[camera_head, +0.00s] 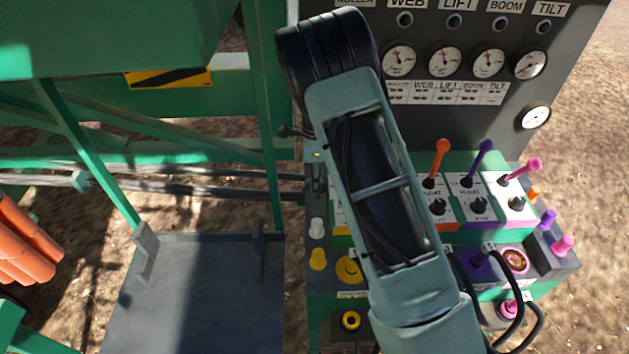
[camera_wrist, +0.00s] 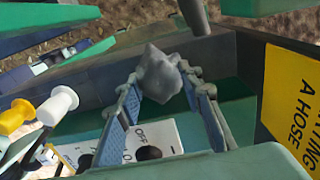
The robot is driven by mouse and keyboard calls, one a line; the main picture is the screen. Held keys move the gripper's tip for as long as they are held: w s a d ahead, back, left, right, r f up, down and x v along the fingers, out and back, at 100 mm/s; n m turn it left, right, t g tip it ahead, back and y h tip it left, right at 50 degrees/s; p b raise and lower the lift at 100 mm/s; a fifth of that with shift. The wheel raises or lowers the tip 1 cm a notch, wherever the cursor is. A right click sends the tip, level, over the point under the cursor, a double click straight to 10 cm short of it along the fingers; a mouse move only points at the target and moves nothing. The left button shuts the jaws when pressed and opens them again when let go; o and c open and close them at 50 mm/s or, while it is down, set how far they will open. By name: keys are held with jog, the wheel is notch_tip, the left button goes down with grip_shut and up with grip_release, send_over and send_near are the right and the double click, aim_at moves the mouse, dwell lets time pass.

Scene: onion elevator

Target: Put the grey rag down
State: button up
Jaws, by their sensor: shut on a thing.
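The grey rag (camera_wrist: 160,75) is a small crumpled lump in the wrist view. My gripper (camera_wrist: 168,82) is shut on it, with the rag between the two fingertips. A grey strip reaches upward just behind the rag; I cannot tell whether it is part of it. The rag is above or in front of a dark ledge, and whether it touches the ledge is unclear. In the head view my arm covers the middle of the picture, and neither the rag nor the fingers can be made out.
A control panel with an OFF label (camera_wrist: 140,138) lies below the fingers. White (camera_wrist: 62,99) and yellow (camera_wrist: 15,114) knobs stand at left. A yellow hose sign (camera_wrist: 292,105) is close at right. In the head view, upright levers (camera_head: 481,158) stand right of my arm; a grey platform (camera_head: 190,300) lies clear at left.

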jog(key=shift+f, duration=0.1)
jog(key=o, duration=0.5)
jog(key=shift+f, duration=0.1)
jog(key=o, duration=0.5)
notch_tip(320, 180, up, 12)
jog(key=shift+r+b, duration=0.25)
jog(key=shift+b, duration=0.35)
